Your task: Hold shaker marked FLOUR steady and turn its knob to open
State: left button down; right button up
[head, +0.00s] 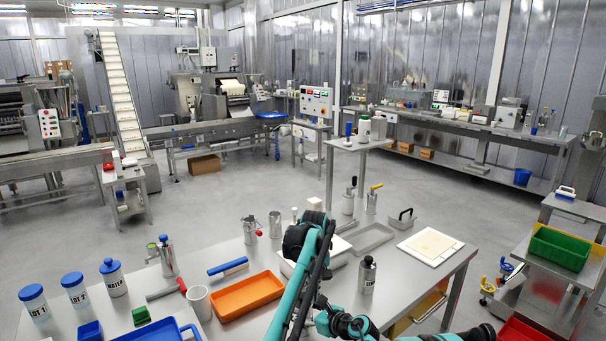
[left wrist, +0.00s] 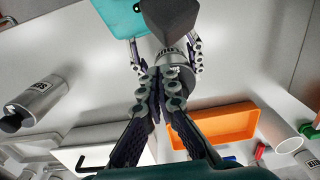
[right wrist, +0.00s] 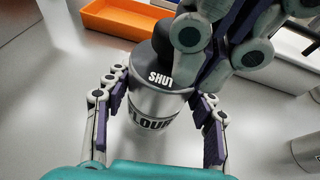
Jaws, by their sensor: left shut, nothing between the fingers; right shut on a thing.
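The FLOUR shaker (right wrist: 153,106) is a silver cylinder with a dark top marked SHUT (right wrist: 160,78). It stands upright between the fingers of my right gripper (right wrist: 162,100), which is shut on its body from both sides. A dark knob (right wrist: 163,42) rises from the top. My left gripper (left wrist: 160,76) is shut and empty, with its fingertips right beside the knob; I cannot tell if they touch. The shaker (left wrist: 172,58) also shows at the top of the left wrist view between the right fingers. In the head view my arms hide the shaker.
An orange tray (head: 248,296) lies left of my arms. Another silver shaker (head: 367,277) with a dark top stands to the right.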

jog(key=o, duration=1.5)
jog(key=shift+o, duration=0.2)
